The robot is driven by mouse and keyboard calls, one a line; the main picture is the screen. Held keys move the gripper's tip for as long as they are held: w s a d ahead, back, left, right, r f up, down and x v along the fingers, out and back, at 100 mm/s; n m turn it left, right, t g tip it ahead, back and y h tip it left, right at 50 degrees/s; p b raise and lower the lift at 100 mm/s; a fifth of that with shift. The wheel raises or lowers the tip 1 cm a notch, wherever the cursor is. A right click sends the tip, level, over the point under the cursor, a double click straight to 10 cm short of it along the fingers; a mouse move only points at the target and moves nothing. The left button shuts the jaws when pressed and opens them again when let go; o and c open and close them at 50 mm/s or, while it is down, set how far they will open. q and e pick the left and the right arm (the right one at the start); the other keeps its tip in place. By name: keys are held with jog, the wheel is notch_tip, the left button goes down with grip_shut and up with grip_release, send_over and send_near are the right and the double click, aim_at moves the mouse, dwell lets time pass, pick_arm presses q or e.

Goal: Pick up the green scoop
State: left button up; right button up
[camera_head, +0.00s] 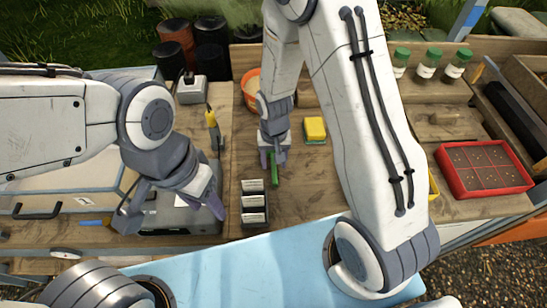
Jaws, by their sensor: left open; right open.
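A narrow green piece, which looks like the green scoop (274,174), lies on the wooden bench near the middle. Its upper part is hidden by my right gripper (273,159), which points down over it. The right gripper is open, with one finger on either side of the green piece. I cannot tell whether they touch it. My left gripper (172,212) is open and appears empty, over a flat grey device (180,218) at the left.
A black compartment holder (254,219) stands just left of the scoop. A red tray (440,160) and green-lidded jars (428,65) are at the right. A yellow-handled tool (211,118) is at the left.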

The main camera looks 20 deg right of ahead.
jog(key=shift+f, duration=0.4)
jog(key=shift+c, duration=0.3)
grip_shut()
jog(key=shift+r, duration=0.1)
